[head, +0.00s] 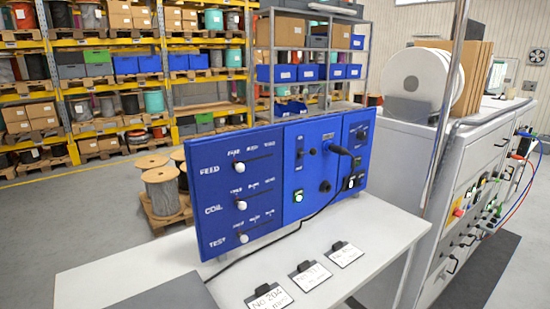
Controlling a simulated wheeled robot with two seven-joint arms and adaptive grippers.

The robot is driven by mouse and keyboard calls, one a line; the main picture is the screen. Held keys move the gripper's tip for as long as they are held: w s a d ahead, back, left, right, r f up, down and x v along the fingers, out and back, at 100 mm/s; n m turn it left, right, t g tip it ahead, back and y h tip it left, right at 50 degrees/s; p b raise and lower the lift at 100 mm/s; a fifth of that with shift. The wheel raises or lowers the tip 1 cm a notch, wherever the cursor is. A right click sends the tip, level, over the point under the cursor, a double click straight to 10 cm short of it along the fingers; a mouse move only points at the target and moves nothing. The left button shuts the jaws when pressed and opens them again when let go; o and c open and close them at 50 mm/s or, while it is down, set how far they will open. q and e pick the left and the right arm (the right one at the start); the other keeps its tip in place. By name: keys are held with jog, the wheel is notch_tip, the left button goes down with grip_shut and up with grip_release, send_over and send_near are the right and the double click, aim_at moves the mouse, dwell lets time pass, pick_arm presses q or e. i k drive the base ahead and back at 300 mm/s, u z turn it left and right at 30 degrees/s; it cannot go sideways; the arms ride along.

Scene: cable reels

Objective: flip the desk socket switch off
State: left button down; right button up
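A blue control panel (278,178) stands upright on a white desk (120,268). A small green-lit switch (298,196) in a pale frame sits low in its middle section. A black fitting with a small white part (353,182) sits low on the right section; it may be a socket or switch, too small to tell. A black plug (340,150) with a cable sits near the upper middle, and its cable hangs down across the panel front to the desk. I cannot tell which fitting is the desk socket switch. Neither of my grippers is in view.
Three slider knobs, marked FEED (238,167), COIL and TEST, are on the panel's left. Several label cards (310,275) stand along the desk front. A grey post (445,110) rises right of the desk, beside a grey cabinet (470,175). Racks stand behind.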

aim_at(313, 151)
jog(key=u, duration=0.35)
jog(key=k, duration=0.85)
jog(key=z, duration=0.15)
jog(key=i, duration=0.55)
jog(key=z, duration=1.15)
jog(key=i, duration=0.75)
jog(key=z, duration=0.25)
